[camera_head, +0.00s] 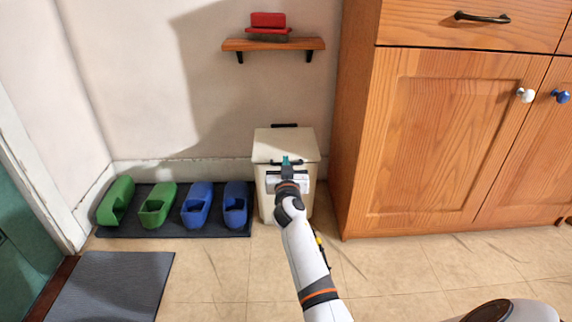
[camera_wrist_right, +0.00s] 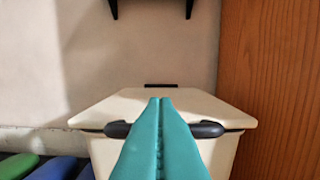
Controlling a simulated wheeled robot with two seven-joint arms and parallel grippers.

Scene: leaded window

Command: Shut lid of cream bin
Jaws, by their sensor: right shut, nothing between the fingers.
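The cream bin (camera_head: 265,197) stands against the wall beside the wooden cabinet. Its lid (camera_head: 284,144) lies over the top, with a dark handle along its front edge. In the right wrist view the lid (camera_wrist_right: 190,100) looks down or nearly down on the bin; I cannot tell whether it is fully seated. My right gripper (camera_head: 286,161) is shut and empty at the lid's front edge. Its teal fingertips (camera_wrist_right: 160,101) overlap the middle of the handle (camera_wrist_right: 205,129) and hide it; contact is unclear. My left gripper is out of view.
The wooden cabinet (camera_head: 445,150) stands close on the bin's right. Green and blue clogs sit on a dark mat (camera_head: 165,231) on its left. A shelf (camera_head: 275,44) with a red item hangs above.

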